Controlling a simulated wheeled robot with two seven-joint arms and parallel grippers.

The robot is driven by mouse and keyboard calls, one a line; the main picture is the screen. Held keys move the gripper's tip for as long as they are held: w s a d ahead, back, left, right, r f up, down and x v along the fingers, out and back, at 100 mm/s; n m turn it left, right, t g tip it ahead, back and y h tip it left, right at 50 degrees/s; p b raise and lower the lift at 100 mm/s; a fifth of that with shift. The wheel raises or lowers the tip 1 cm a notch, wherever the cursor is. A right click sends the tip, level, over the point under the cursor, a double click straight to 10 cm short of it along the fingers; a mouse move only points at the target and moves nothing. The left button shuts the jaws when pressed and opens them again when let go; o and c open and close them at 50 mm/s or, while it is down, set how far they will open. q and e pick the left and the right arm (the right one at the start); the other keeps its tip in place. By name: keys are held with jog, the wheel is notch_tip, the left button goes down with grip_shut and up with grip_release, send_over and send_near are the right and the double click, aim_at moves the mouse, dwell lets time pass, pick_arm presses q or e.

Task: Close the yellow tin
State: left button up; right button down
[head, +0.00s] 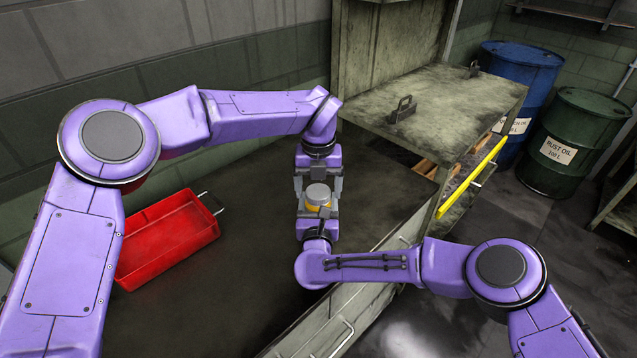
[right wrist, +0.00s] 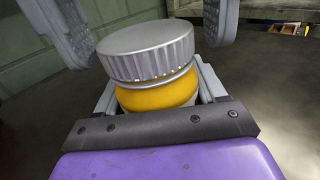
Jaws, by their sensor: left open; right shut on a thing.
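The yellow tin (head: 318,208) is upright between my two arms, and its yellow body shows large in the right wrist view (right wrist: 158,97). A grey ribbed lid (head: 318,192) sits on top of it. In the right wrist view the lid (right wrist: 146,52) looks slightly tilted, with a grey rim visible beneath it; I cannot tell whether it is fully seated. My right gripper (head: 318,214) is shut on the tin's body from the near side. My left gripper (head: 318,181) is open from the far side, with its fingers on either side of the lid, apart from it.
A red open tray (head: 168,240) with a metal handle lies on the dark worktop to the left. A grey-green metal bench (head: 450,100) with a yellow rail (head: 472,178) stands at the right. Blue (head: 520,75) and green (head: 583,140) drums stand beyond.

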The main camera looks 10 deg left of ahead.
pick_arm(q)
jog(key=c, duration=1.1)
jog(key=o, duration=1.3)
jog(key=shift+c, duration=0.2)
notch_tip(320, 180, up, 12)
pick_arm(e)
grip_release()
jog(key=shift+s, duration=0.1)
